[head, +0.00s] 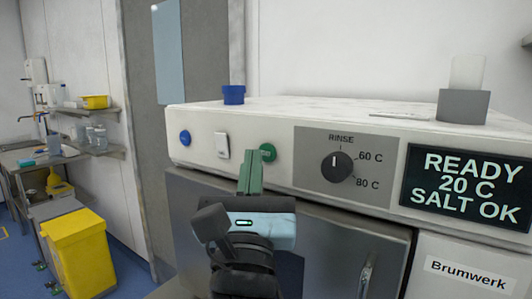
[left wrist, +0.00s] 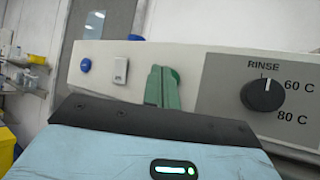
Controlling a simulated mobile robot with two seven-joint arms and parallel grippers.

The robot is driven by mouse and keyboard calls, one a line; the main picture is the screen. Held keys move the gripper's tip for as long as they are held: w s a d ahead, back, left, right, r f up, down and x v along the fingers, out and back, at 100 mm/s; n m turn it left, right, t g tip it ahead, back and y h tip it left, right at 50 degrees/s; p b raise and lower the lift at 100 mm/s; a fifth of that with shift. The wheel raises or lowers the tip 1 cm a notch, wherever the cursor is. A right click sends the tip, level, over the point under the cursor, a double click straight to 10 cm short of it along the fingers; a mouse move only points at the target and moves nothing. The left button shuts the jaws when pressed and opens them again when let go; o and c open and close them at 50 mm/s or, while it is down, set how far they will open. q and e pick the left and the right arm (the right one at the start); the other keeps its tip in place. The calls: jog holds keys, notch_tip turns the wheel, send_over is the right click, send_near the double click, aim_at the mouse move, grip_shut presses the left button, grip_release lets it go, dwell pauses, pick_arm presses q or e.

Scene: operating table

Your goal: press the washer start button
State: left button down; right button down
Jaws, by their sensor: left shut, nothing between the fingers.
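The washer (head: 290,118) has a pale front panel with a round green button (head: 268,152), a white rocker switch (head: 222,146) and a blue button (head: 185,138). My left gripper (head: 256,153) is shut and empty, its green fingers pointing at the panel just left of the green button and partly covering it. In the left wrist view the fingertips (left wrist: 160,70) overlap the green button (left wrist: 175,76), which shows only at their right edge. I cannot tell whether the fingertips touch it. The display (head: 467,188) reads READY, 20 C, SALT OK. My right gripper is not in view.
A rinse dial (head: 336,167) sits right of the green button. A yellow bin (head: 78,250) stands at left.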

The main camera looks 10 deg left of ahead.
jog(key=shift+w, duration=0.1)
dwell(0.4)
pick_arm(q)
jog(key=shift+w+d, duration=0.1)
jog(key=shift+w, duration=0.1)
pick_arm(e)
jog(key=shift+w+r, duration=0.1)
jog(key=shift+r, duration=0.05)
pick_arm(q)
jog(key=shift+w, duration=0.2)
jog(key=shift+w+d, duration=0.2)
jog(key=shift+w, duration=0.15)
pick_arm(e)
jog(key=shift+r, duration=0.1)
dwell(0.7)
pick_arm(q)
jog(key=shift+s, duration=0.15)
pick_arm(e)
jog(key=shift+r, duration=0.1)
pick_arm(q)
jog(key=shift+s+a+p, duration=0.3)
jog(key=shift+s+p, duration=0.2)
jog(key=shift+s, duration=0.1)
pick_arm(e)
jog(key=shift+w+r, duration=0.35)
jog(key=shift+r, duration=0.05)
